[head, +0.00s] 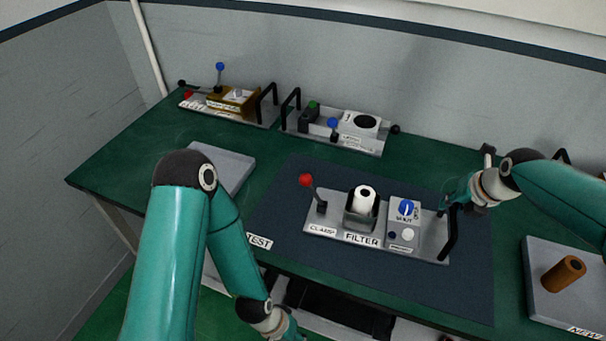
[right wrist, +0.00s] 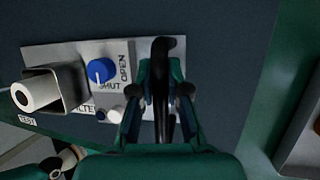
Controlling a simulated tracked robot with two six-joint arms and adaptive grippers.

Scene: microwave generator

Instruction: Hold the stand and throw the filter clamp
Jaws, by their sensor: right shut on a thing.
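The filter stand (head: 340,228) is a grey plate on the dark mat. Its clamp lever (head: 314,192) has a red knob and leans left at the plate's left end. A white filter (head: 366,194) sits in the open-topped holder in the middle, also seen in the right wrist view (right wrist: 27,95). A blue valve knob (head: 406,207) is right of it. My right gripper (right wrist: 160,85) is shut on the stand's black handle (head: 450,235) at the right end. My left arm reaches down to the bottom edge, away from the lever; its gripper's fingers are cut off or unclear.
Two other fixtures stand at the back: one with a brass-coloured block (head: 236,100), one with a black disc (head: 366,122). A grey pad (head: 222,166) lies left of the mat.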

